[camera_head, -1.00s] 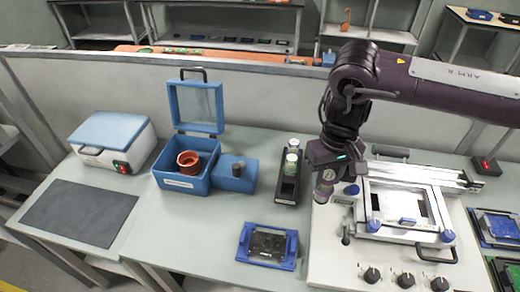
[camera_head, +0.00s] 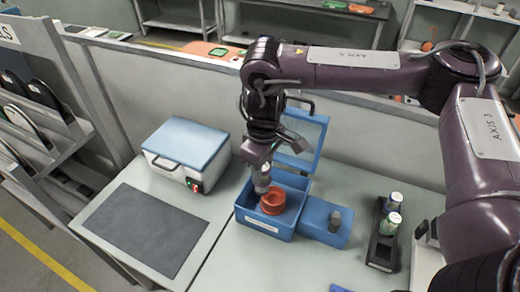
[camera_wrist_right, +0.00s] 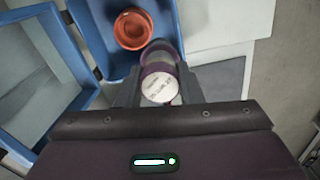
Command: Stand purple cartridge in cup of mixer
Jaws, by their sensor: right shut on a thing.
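The purple cartridge (camera_head: 262,184) is in my right gripper (camera_head: 260,168), held roughly upright with its lower end down. The mixer (camera_head: 262,224) is a blue box with its lid (camera_head: 303,142) standing open. Its orange-red cup (camera_head: 273,203) sits inside. In the head view the cartridge appears just above and left of the cup, partly overlapping it. In the right wrist view the cartridge (camera_wrist_right: 160,84) shows its pale labelled end between the fingers, with the cup (camera_wrist_right: 132,30) beyond it, apart in the picture. My left gripper is not in view.
A white box with a blue lid (camera_head: 186,146) stands left of the mixer, behind a dark mat (camera_head: 148,232). A black rack (camera_head: 382,250) with green-banded cartridges stands to the right. The mixer's blue side block (camera_head: 325,225) carries a grey knob. The partition runs behind.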

